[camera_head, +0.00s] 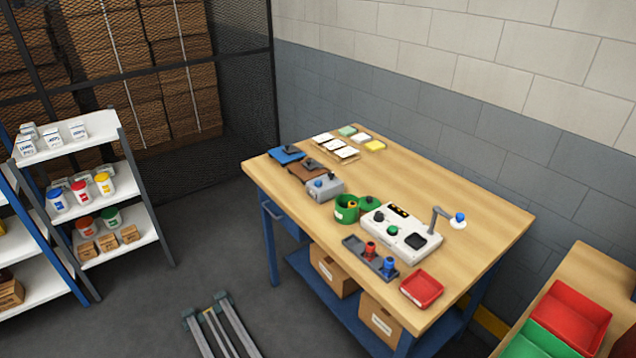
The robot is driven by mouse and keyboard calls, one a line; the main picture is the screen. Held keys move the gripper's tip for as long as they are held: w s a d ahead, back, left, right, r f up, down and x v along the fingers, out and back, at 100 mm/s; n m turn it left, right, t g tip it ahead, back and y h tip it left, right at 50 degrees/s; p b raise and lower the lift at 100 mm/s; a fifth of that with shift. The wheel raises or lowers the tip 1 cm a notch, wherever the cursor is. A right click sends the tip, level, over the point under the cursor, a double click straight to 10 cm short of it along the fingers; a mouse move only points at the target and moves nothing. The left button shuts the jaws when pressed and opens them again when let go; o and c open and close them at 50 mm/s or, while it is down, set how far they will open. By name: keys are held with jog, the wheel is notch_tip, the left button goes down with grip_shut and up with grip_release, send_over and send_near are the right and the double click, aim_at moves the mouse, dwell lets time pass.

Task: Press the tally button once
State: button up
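I cannot tell for sure which part is the tally button. A white control unit (412,243) stands on the wooden table, with a black knob (379,217), a green round button (392,230) and a small dark display with orange marks (399,210). A grey box (326,192) with blue knobs on top stands to its left. A blue-topped round piece (459,218) sits on a white base right of the unit, beside a grey post (437,220). No label is readable. My gripper is not in view.
A green round container (346,208) stands close left of the unit. A dark tray (357,246) with red and blue pieces and a red tray (422,289) lie along the front edge. Cards and pads (337,147) lie at the back left. The table's right side (490,240) is clear.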

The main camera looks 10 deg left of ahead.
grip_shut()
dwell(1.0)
